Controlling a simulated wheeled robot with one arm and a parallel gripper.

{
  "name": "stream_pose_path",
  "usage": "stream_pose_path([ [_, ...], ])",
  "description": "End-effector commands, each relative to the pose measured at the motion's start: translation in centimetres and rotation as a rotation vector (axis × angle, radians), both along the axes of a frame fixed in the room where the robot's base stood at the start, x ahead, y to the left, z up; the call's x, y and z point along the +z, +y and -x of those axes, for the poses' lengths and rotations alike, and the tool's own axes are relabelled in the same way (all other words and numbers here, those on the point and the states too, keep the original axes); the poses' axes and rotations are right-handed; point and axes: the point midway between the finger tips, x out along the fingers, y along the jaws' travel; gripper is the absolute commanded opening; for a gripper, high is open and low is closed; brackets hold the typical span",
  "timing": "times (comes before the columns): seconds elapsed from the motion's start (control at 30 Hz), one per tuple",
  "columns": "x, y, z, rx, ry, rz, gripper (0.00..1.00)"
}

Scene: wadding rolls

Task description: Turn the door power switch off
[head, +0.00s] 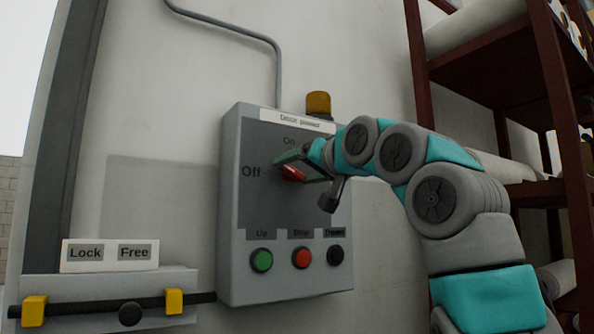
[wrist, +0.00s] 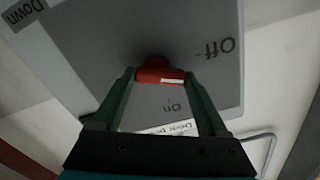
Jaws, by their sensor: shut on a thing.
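The door power switch is a red rotary knob (head: 292,173) on the front of a grey control box (head: 240,275). "On" is printed above the knob and "Off" to its left. My gripper (head: 290,163) reaches in from the right and is shut on the knob. In the wrist view the red knob (wrist: 154,75) sits between the two dark green fingertips, with a white mark on its right part. "Off" shows upside down to the upper right there, "On" below. The fingers partly hide the knob in the head view, and I cannot tell which label it points to.
Green (head: 262,260), red (head: 302,258) and black (head: 335,255) buttons line the box's lower part. An amber lamp (head: 318,103) sits on top. A Lock/Free sign (head: 110,255) stands above a bolt at the lower left. A dark red shelf rack (head: 556,110) with rolls stands right.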

Motion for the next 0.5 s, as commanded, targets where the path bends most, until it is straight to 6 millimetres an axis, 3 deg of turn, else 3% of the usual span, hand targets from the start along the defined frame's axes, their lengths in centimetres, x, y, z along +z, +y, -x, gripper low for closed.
stream_pose_path([
  [0.5, -0.05, 0.22, 0.07, 0.001, -0.233, 0.341, 0.21],
])
